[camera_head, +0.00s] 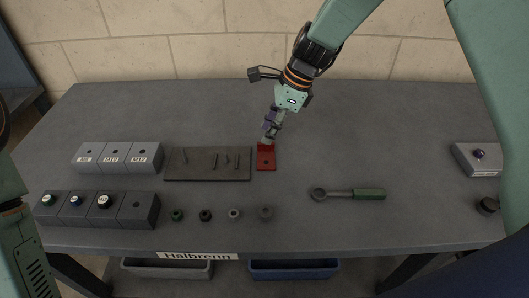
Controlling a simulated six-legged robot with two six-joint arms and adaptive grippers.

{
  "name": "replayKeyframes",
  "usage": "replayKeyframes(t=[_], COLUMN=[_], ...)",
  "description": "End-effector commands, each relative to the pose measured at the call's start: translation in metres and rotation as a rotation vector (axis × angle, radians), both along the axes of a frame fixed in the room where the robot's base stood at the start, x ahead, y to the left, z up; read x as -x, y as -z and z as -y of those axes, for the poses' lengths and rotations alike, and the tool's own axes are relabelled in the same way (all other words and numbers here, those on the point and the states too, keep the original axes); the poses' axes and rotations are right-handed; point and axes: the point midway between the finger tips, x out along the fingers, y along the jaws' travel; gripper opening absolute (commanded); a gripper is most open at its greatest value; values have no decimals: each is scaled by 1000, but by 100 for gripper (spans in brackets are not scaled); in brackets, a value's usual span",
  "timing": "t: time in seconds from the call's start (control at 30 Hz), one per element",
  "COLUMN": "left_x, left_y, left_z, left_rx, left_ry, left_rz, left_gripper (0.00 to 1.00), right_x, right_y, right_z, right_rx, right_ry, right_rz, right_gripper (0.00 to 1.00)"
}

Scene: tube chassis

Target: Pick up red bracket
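The red bracket (266,162) lies on the grey table near its middle, just right of a dark plate with pegs. It has a flat part with a hole and a raised back edge. My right gripper (267,143) reaches down from the upper right, and its fingertips are at the bracket's raised back edge. The fingers look close together, but they are small and partly cover that edge, so I cannot tell whether they grip it. My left arm shows only in part at the left edge, and its gripper is out of view.
The dark peg plate (208,177) lies close left of the bracket. Grey labelled blocks (117,158) and another block row (98,211) stand further left. Several nuts (234,214) lie in front. A green-handled wrench (348,194) lies to the right. The table's back is clear.

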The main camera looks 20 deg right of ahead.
Motion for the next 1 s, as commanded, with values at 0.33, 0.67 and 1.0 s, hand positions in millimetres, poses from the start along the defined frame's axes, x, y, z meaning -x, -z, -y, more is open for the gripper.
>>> replayKeyframes(t=[0.33,0.67,1.0], left_x=[0,0,0], left_y=[8,7,7], left_z=[0,0,0], left_rx=[0,0,0], left_ry=[0,0,0], left_rz=[0,0,0], left_gripper=[40,40,40], right_x=[-6,-8,-7], right_y=[41,40,40], right_z=[-14,-14,-14], right_rx=[0,0,0], right_ry=[1,0,0], right_rz=[0,0,0], right_gripper=[38,25,0])
